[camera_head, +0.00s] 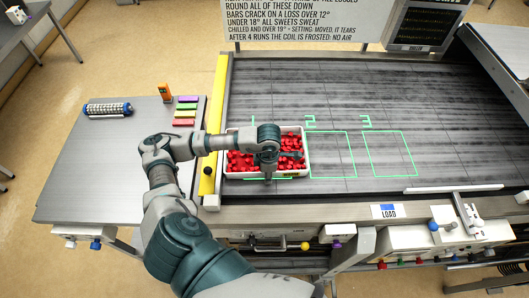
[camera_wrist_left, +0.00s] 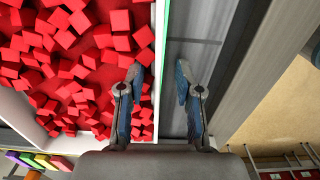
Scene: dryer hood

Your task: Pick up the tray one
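Tray one (camera_head: 238,175) is a white tray full of small red cubes. It sits at the left end of the dark bed, over the first green outline. My left gripper (camera_head: 267,175) is above its near side. In the left wrist view the gripper (camera_wrist_left: 156,80) is open, and the tray's white wall (camera_wrist_left: 158,60) runs between its fingers. One finger is over the red cubes and the other is outside the wall, over the dark bed. I cannot tell whether either finger touches the wall. My right gripper is not in view.
Outlines marked 2 (camera_head: 332,155) and 3 (camera_head: 388,154) are empty on the bed. A yellow bar (camera_head: 215,125) edges the bed's left. A grey side table (camera_head: 95,165) holds coloured blocks (camera_head: 185,112) and a blue-and-silver cylinder (camera_head: 108,109). A control panel (camera_head: 440,235) lines the front right.

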